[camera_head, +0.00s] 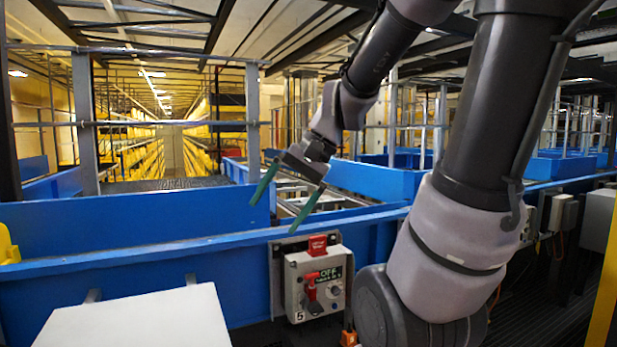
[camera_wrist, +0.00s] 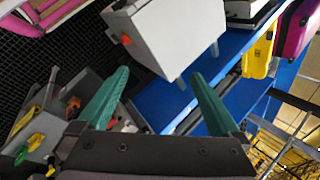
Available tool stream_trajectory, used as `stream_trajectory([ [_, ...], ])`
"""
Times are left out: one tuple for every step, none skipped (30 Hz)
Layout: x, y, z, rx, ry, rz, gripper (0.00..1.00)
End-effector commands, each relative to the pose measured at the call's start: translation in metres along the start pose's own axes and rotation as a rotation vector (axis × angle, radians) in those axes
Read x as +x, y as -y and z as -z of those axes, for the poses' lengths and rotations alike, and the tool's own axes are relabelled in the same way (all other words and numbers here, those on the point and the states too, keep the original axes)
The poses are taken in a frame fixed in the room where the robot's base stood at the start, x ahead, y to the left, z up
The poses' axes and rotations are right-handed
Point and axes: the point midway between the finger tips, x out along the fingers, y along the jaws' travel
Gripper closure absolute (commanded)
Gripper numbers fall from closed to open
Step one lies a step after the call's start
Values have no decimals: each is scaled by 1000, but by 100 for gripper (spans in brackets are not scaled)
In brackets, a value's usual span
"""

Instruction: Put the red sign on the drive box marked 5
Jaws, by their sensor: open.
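The drive box marked 5 (camera_head: 318,284) is a light grey box on the front of the blue conveyor side. Its face has a red switch handle, an OFF label and a 5 at the lower left. A small red sign (camera_head: 317,245) with pale lettering is at the box's top edge; how it is held there I cannot tell. My gripper (camera_head: 285,208) has green fingers spread apart with nothing visible between them. It is above and slightly left of the box. The wrist view shows the open fingers (camera_wrist: 160,85) too; I cannot make out the red sign there.
A white box (camera_head: 140,320) stands at the lower left, before the blue conveyor side (camera_head: 120,262). In the wrist view, a grey tray (camera_wrist: 62,88) holds small coloured items. Yellow (camera_wrist: 260,52) and magenta (camera_wrist: 298,28) cases are at the upper right.

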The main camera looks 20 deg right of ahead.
Motion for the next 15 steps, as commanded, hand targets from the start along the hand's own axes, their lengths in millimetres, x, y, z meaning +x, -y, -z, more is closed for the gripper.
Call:
stream_trajectory([
  [-15, -3, -3, -82, -83, -27, 0],
  [-22, -6, -2, -125, -131, -46, 0],
  [-33, -9, -1, -176, -192, -65, 0],
  [-41, -10, 0, -208, -235, -77, 0],
  [-48, -12, 1, -240, -273, -87, 0],
  [-56, -13, 2, -274, -319, -97, 0],
  [-62, -13, 3, -297, -349, -104, 0],
  [-67, -14, 4, -315, -375, -109, 0],
  [-72, -14, 4, -335, -402, -113, 0],
  [-75, -14, 5, -347, -419, -116, 0],
  [-78, -14, 5, -355, -431, -118, 0],
  [-80, -15, 6, -362, -442, -120, 0],
  [-81, -15, 6, -365, -447, -122, 0],
  [-81, -15, 6, -367, -449, -122, 0],
  [-81, -15, 6, -367, -450, -122, 0],
])
